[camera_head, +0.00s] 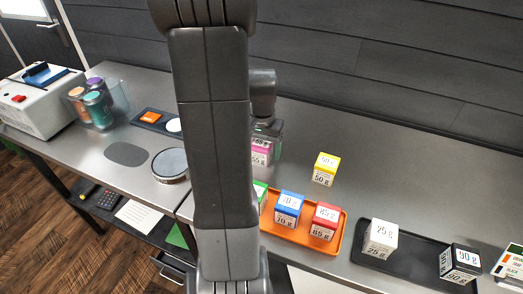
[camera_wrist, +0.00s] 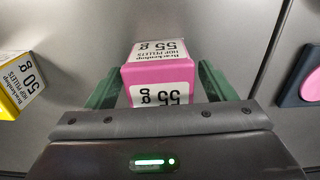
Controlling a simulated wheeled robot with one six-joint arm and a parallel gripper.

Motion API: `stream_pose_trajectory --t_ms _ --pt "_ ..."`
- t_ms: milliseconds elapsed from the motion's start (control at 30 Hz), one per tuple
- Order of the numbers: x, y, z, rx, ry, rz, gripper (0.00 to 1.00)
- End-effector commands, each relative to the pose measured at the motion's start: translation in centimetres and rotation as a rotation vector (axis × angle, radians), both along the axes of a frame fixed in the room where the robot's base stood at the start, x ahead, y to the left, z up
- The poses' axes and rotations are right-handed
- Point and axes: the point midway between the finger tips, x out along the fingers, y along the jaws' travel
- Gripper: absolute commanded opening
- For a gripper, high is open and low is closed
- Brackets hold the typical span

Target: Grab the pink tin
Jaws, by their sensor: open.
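The pink tin (camera_wrist: 160,72) is a small cube with a white label reading 55 g. In the wrist view it stands between the two green fingers of my gripper (camera_wrist: 160,84), which is open, with a narrow gap seen on each side. Its lower part in that view is hidden by my gripper's body. In the head view the pink tin (camera_head: 261,154) shows on the steel table just right of my arm, with my gripper (camera_head: 266,136) over it and partly hiding it.
A yellow 50 g tin (camera_head: 325,168) stands right of the pink one. An orange tray (camera_head: 291,234) holds green, blue and red tins. A black tray (camera_head: 408,262) holds white and black tins. A round dish (camera_head: 170,165) and a clear bin (camera_head: 121,97) stand left.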

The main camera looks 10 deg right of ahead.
Motion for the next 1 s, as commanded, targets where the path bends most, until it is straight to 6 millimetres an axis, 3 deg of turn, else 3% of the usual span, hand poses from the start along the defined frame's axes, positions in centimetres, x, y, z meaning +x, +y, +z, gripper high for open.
stream_pose_trajectory --t_ms 167,433,467,767,1000 --pt "0.0 0.0 0.0 -0.001 -0.001 0.000 0.76" --pt "0.0 0.0 0.0 -0.001 -0.001 0.000 0.27" --pt "0.0 0.0 0.0 -0.001 -0.001 0.000 0.25" --pt "0.1 0.0 0.6 0.000 -0.004 0.000 0.25" --pt "0.2 0.0 5.0 -0.002 -0.008 0.000 0.25"
